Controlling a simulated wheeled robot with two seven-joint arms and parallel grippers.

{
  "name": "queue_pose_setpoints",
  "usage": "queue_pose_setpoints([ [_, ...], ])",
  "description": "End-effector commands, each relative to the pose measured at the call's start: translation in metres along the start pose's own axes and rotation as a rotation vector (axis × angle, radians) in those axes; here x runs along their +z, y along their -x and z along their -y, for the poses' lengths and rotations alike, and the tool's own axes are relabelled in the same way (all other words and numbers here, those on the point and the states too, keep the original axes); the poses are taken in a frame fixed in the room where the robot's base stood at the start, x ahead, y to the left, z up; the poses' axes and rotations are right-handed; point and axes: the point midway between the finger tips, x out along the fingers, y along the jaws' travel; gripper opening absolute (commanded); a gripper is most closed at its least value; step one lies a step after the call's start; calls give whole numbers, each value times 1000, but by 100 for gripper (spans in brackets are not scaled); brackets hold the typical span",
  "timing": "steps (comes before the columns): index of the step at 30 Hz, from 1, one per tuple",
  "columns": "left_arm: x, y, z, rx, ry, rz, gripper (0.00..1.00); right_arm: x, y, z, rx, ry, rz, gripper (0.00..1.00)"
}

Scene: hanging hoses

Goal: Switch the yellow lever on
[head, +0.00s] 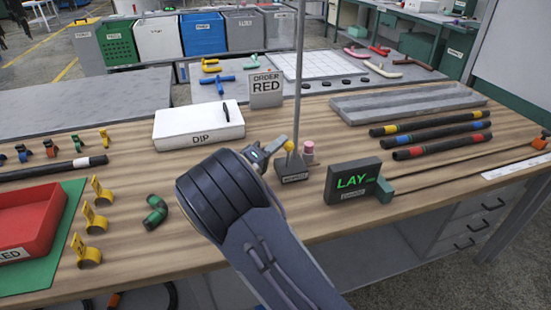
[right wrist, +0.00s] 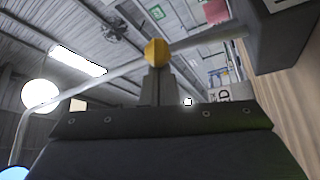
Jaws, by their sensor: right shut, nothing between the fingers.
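The yellow lever (head: 289,147) is a small yellow knob standing above a grey box (head: 293,172) in the middle of the wooden bench, beside a tall grey pole. My right gripper (head: 270,151) is shut and empty, just left of the knob in the head view. In the right wrist view the yellow knob (right wrist: 157,52) shows right beyond the closed fingertips (right wrist: 157,80); I cannot tell whether they touch. The lever's stem is largely hidden. My left gripper is not in view.
A tall grey pole (head: 299,70) rises by the lever box. The dark LAY display (head: 352,181) is right of the box. The white DIP tray (head: 198,125) and the ORDER RED sign (head: 266,90) stand behind.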

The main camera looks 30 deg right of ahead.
Motion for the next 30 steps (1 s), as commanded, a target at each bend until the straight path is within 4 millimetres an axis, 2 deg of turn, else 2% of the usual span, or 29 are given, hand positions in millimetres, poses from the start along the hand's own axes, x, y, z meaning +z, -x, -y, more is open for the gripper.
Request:
queue_pose_setpoints([
  [1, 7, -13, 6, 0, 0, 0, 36, 5, 4, 6, 18, -31, -1, 0],
  [6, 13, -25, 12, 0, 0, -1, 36, 10, 6, 0, 71, -122, -1, 0],
  [9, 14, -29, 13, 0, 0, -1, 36, 12, 7, -2, 67, -118, -1, 0],
  [30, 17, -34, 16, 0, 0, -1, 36, 14, 8, -5, 66, -113, 0, 0],
])
